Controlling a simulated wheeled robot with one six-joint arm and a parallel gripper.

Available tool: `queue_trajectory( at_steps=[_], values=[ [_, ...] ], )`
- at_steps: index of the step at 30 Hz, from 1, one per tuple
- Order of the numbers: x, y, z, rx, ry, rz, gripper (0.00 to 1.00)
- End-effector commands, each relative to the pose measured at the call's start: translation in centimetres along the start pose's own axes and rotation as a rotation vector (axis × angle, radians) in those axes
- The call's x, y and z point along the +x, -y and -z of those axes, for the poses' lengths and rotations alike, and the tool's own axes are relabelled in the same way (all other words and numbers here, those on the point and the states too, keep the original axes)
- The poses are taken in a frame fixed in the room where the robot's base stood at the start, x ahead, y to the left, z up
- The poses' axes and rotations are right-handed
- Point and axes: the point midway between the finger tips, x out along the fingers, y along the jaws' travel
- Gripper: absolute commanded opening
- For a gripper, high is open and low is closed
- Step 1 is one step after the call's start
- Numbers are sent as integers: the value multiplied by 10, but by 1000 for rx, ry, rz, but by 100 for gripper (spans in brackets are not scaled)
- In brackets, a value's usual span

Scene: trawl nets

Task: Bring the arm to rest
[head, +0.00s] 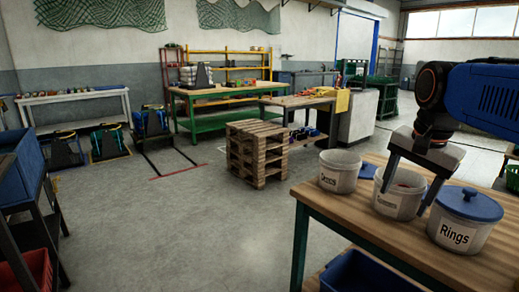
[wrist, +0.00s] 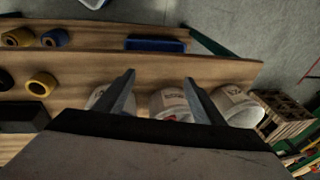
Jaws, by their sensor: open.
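My gripper (head: 403,200) is at the right of the head view, above the wooden workbench (head: 350,205). Its two fingers are apart and point down, with nothing seen between them but the middle white bucket (head: 398,203) behind or below. I cannot tell whether a finger touches that bucket. In the wrist view my gripper (wrist: 160,80) shows its fingers spread over the row of white buckets. My blue and black arm reaches in from the right edge of the head view.
A white bucket (head: 339,175) stands left of the middle one. A bucket labelled "Rings" (head: 455,232) with a blue lid stands at right. A blue lid (head: 367,171) lies behind. A pallet stack (head: 257,155) stands beyond the bench. The floor at centre left is clear.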

Motion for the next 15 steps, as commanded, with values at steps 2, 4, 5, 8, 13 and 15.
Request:
queue_trajectory(
  at_steps=[2,4,5,8,13,15],
  values=[
    [17,-17,-24,-132,-14,20,63],
    [34,-30,-42,-249,-28,37,63],
    [41,-36,-50,-301,-35,44,63],
    [66,-56,-75,-468,-59,65,63],
    [108,-87,-111,-728,-103,92,63],
    [122,-97,-122,-809,-118,99,63]
  ],
)
